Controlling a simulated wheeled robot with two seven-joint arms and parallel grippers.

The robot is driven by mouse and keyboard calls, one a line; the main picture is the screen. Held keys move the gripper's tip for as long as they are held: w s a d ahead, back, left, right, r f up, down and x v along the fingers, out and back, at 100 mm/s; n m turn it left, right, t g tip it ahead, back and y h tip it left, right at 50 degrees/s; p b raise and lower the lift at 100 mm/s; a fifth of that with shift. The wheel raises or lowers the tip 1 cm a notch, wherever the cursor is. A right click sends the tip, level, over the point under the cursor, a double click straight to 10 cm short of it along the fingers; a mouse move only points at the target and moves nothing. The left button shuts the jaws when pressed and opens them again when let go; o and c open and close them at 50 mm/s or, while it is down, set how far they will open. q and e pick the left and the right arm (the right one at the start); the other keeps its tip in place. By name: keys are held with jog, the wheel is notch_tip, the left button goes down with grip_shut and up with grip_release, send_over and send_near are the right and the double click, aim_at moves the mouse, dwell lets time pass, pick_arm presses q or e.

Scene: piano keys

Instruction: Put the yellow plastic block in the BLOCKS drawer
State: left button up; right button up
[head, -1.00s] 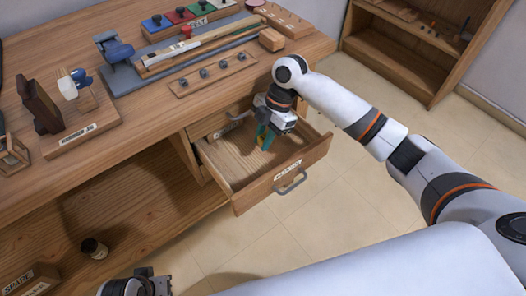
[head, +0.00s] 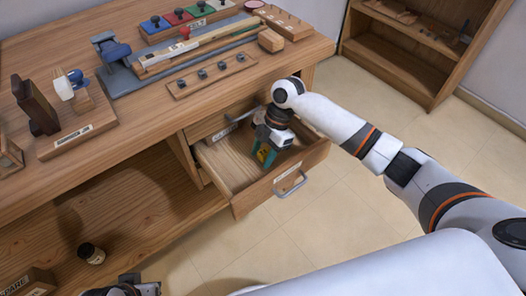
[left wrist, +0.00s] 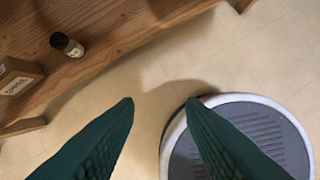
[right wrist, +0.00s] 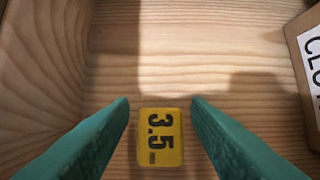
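The yellow block (right wrist: 160,137), marked "3.5", shows in the right wrist view between my right fingers, over the wooden drawer floor. A gap shows between it and each finger. My right gripper (right wrist: 160,102) is open around it, fingers pointing down inside the pulled-out drawer (head: 222,171); it also shows in the head view (head: 264,158). The drawer front bears a white label too small to read. My left gripper (left wrist: 160,102) is open and empty above the floor; in the head view only part of it shows at the bottom edge.
A neighbouring wooden front with a label starting "CLO" (right wrist: 312,65) stands close on the right in the right wrist view. The workbench (head: 115,150) holds piano-key parts and tools. A small dark jar (head: 91,253) and a labelled box (head: 30,284) sit on the lower shelf.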

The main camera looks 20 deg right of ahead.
jog(key=shift+r, duration=0.2)
pick_arm(q)
jog(key=s+p+x, duration=0.1)
jog(key=p+x, duration=0.1)
jog(key=x, duration=0.6)
jog(key=shift+s+f, duration=0.15)
jog(key=shift+f, duration=0.25)
pick_arm(e)
jog(key=v, duration=1.2)
pick_arm(q)
jog(key=shift+s+d, duration=0.1)
pick_arm(e)
jog(key=shift+s+f, duration=0.1)
